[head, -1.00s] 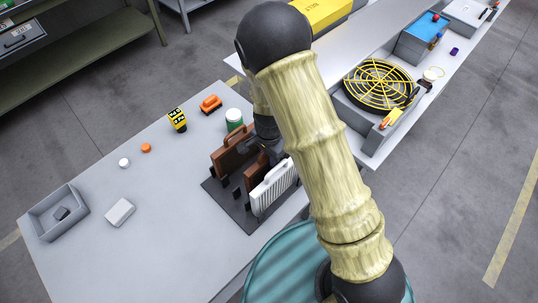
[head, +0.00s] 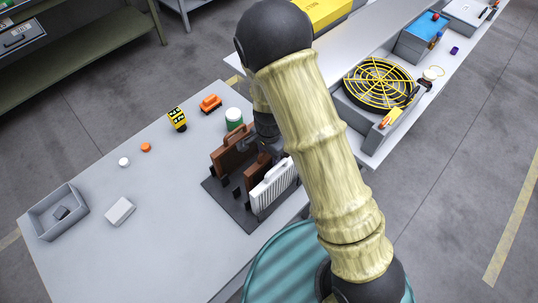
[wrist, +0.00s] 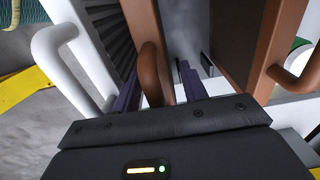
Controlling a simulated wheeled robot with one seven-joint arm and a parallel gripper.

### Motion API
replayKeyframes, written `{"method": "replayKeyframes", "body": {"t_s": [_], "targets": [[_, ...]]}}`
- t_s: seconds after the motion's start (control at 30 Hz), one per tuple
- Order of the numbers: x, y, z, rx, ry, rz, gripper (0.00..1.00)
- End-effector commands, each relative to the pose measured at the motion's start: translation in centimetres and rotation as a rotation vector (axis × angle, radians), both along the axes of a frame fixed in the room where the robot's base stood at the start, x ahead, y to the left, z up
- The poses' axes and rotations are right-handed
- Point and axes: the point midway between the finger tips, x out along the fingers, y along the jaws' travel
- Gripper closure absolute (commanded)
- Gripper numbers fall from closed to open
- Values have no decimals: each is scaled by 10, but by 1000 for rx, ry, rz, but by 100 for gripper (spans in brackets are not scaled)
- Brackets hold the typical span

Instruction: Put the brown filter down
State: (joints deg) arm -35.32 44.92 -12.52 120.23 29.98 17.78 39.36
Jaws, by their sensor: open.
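Two brown filters stand upright in a dark rack (head: 240,213) on the grey table. One brown filter (head: 231,155) is at the rack's far side; the smaller-looking brown filter (head: 256,168) is in the middle, partly hidden by my arm. A white filter (head: 272,188) stands on the near side. In the wrist view, my gripper (wrist: 160,86) is open, its two dark fingers on either side of the middle filter's brown handle (wrist: 152,72). Whether they touch the handle I cannot tell. The white filter's handle (wrist: 50,42) is to the left, the other brown filter's handle (wrist: 296,68) to the right.
A green jar with a white lid (head: 234,118) stands just behind the rack. A yellow-black device (head: 177,120), an orange part (head: 210,103), a white block (head: 120,211) and a grey bin (head: 58,212) are on the table. The table's left middle is mostly clear.

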Motion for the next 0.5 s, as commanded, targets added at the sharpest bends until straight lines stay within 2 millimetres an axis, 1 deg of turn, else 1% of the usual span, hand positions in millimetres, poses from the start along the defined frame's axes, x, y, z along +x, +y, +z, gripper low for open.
{"method": "replayKeyframes", "body": {"t_s": [0.17, 0.5], "targets": [[1, 1, 26, 2, -5, 3, 57], [0, 1, 89, 3, -3, 2, 57]]}}
